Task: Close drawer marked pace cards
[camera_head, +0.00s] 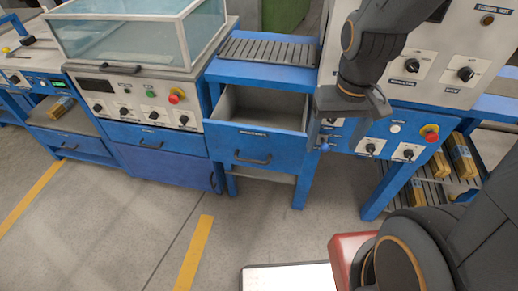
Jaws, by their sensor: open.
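A blue-fronted drawer (256,145) stands pulled out under the roller-topped blue bench in the middle of the head view. Its grey inside shows and looks empty. A dark curved handle (252,159) is on its front. My gripper (348,103) is open, just right of the drawer in the picture, in front of the bench's right side. It appears empty. Its fingertips are hard to make out, and I cannot tell how far it is from the drawer.
Left, a blue cabinet with a shut drawer (152,138) carries a control panel and clear-walled case (135,35). Right, a control machine (450,65) stands over shelves with wrapped bundles (461,156).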

